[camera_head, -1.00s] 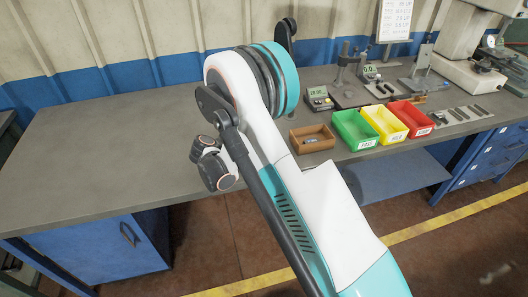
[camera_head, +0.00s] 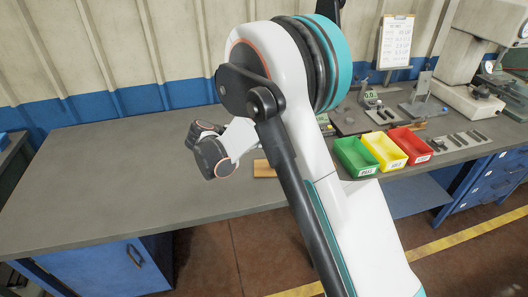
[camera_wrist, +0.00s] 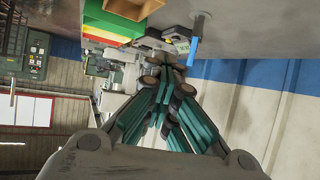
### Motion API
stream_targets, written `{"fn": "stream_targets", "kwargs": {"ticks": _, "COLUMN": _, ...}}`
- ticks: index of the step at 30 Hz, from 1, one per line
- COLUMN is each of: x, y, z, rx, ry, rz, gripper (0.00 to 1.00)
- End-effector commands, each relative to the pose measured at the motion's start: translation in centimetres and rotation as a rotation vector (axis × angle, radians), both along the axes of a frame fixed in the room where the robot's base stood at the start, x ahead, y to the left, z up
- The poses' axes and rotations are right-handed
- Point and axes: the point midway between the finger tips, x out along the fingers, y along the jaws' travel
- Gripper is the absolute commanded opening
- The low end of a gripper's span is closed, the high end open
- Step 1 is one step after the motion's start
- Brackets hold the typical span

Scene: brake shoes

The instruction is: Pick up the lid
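I cannot make out a lid in either view; my arm hides part of the bench in the head view. My gripper (camera_wrist: 170,82) shows in the wrist view. Its teal-padded fingers converge toward their tips, with no held object visible. It appears in the air, and the frame does not show clearly whether the fingers meet. In the head view the gripper itself cannot be made out behind my arm.
Green (camera_head: 355,157), yellow (camera_head: 385,151) and red (camera_head: 411,147) bins stand on the grey bench (camera_head: 100,180). A brown wooden box (camera_head: 264,168) is mostly hidden by my arm. Gauges and fixtures (camera_head: 382,114) stand behind the bins. The bench's left side is clear.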

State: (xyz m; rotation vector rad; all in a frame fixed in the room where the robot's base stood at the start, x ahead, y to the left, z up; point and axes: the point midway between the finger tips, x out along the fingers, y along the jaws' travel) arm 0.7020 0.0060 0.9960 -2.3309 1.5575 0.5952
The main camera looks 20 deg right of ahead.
Motion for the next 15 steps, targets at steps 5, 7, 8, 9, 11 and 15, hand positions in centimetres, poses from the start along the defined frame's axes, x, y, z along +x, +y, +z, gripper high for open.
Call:
{"fn": "stream_targets", "kwargs": {"ticks": 5, "x": 0.0, "y": 0.0, "z": 2.6, "rx": 0.000, "ry": 0.000, "rz": 0.000, "gripper": 0.00}}
{"fn": "stream_targets", "kwargs": {"ticks": 7, "x": 0.0, "y": 0.0, "z": 3.1, "rx": 0.000, "ry": 0.000, "rz": 0.000, "gripper": 0.00}}
{"fn": "stream_targets", "kwargs": {"ticks": 8, "x": 0.0, "y": 0.0, "z": 3.2, "rx": 0.000, "ry": 0.000, "rz": 0.000, "gripper": 0.00}}
{"fn": "stream_targets", "kwargs": {"ticks": 9, "x": 0.0, "y": 0.0, "z": 3.4, "rx": 0.000, "ry": 0.000, "rz": 0.000, "gripper": 0.00}}
{"fn": "stream_targets", "kwargs": {"ticks": 11, "x": 0.0, "y": 0.0, "z": 3.5, "rx": 0.000, "ry": 0.000, "rz": 0.000, "gripper": 0.00}}
{"fn": "stream_targets", "kwargs": {"ticks": 15, "x": 0.0, "y": 0.0, "z": 3.5, "rx": 0.000, "ry": 0.000, "rz": 0.000, "gripper": 0.00}}
